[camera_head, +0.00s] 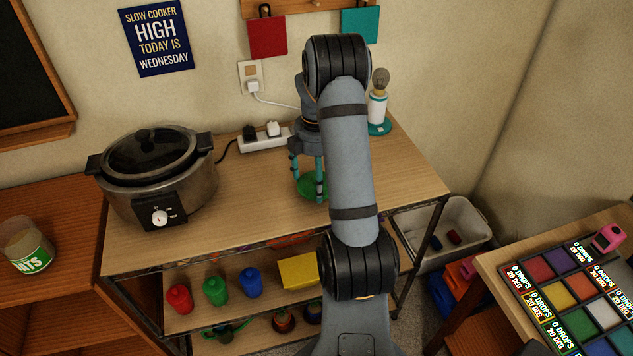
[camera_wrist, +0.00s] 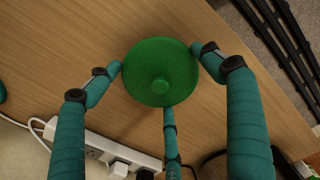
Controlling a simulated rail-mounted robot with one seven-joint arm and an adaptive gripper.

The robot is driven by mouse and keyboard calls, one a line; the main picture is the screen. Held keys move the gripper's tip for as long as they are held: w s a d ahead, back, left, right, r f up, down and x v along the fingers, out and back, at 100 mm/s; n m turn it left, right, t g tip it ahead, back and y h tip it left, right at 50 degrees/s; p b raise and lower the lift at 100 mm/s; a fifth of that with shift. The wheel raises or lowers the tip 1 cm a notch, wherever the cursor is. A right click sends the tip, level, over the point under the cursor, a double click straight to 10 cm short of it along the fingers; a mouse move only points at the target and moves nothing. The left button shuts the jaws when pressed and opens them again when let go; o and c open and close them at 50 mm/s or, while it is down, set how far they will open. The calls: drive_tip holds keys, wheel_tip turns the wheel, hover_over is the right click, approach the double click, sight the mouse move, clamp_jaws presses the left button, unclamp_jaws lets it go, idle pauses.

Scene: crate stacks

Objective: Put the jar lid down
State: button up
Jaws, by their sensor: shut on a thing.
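The green jar lid (camera_wrist: 160,70) is round with a small knob facing the wrist camera. It also shows at the fingertips in the head view (camera_head: 309,188). My gripper (camera_wrist: 161,72) has teal fingers closed around the lid's rim. It points down over the wooden tabletop (camera_head: 255,205); I cannot tell whether the lid touches the top. My arm hides part of it in the head view. An open jar with a green label (camera_head: 28,246) stands on the brown shelf at the far left.
A slow cooker (camera_head: 155,178) stands left on the tabletop. A white power strip (camera_head: 264,138) lies behind the lid, and a bulb on a white-and-teal stand (camera_head: 377,108) is at the back right. The tabletop's front middle is clear.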

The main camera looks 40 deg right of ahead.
drive_tip(key=shift+f, duration=0.95)
drive_tip(key=shift+f, duration=0.15)
drive_tip(key=o, duration=1.1)
drive_tip(key=shift+c, duration=0.2)
wheel_tip(320, 180, up, 12)
drive_tip(key=shift+r, duration=0.2)
drive_tip(key=shift+f, duration=0.15)
